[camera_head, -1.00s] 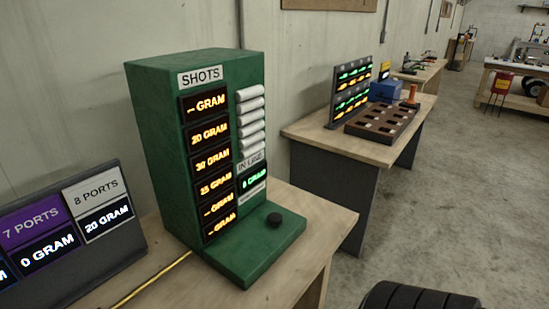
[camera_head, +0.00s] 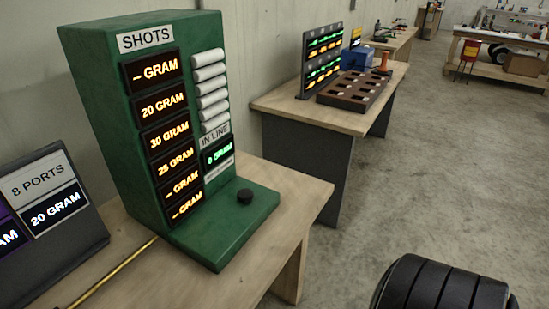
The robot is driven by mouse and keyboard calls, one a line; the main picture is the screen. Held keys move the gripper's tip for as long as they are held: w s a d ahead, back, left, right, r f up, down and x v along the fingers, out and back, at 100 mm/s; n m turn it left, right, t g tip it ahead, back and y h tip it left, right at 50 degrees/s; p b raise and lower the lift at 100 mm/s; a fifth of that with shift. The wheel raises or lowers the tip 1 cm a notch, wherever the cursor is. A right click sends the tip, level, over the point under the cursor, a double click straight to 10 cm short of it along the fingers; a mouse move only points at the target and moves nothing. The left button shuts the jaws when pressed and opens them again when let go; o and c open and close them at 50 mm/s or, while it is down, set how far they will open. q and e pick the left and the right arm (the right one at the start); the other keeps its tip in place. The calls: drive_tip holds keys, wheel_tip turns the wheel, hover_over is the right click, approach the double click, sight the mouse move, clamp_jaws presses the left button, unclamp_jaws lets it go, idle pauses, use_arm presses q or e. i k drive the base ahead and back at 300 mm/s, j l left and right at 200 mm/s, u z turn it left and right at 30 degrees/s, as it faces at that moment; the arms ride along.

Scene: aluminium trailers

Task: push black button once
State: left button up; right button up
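The black button (camera_head: 245,196) is a small round knob on the flat foot of a green dispenser stand (camera_head: 110,95). It stands up from the foot, to the right of the stand's display column. The stand sits upright on a wooden table and bears a "SHOTS" label, several orange gram displays, several white rolls and a green "IN LINE" display (camera_head: 218,151) reading 0 GRAM. Neither of my grippers is in view, and nothing covers the button.
A dark "8 PORTS" display (camera_head: 50,205) and a thin yellow rod (camera_head: 112,274) are on the left of the wooden table (camera_head: 272,250). A second table (camera_head: 345,121) behind holds a brown slotted tray (camera_head: 355,91) and a lit panel.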

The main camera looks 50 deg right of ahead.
sight(245, 194)
drive_tip(key=i+l+z, duration=0.1)
drive_tip(key=z, duration=0.25)
drive_tip(key=i+l+z, duration=0.15)
drive_tip(key=z, duration=0.25)
drive_tip(key=i+l+z, duration=0.15)
drive_tip(key=z, duration=0.2)
drive_tip(key=l, duration=0.1)
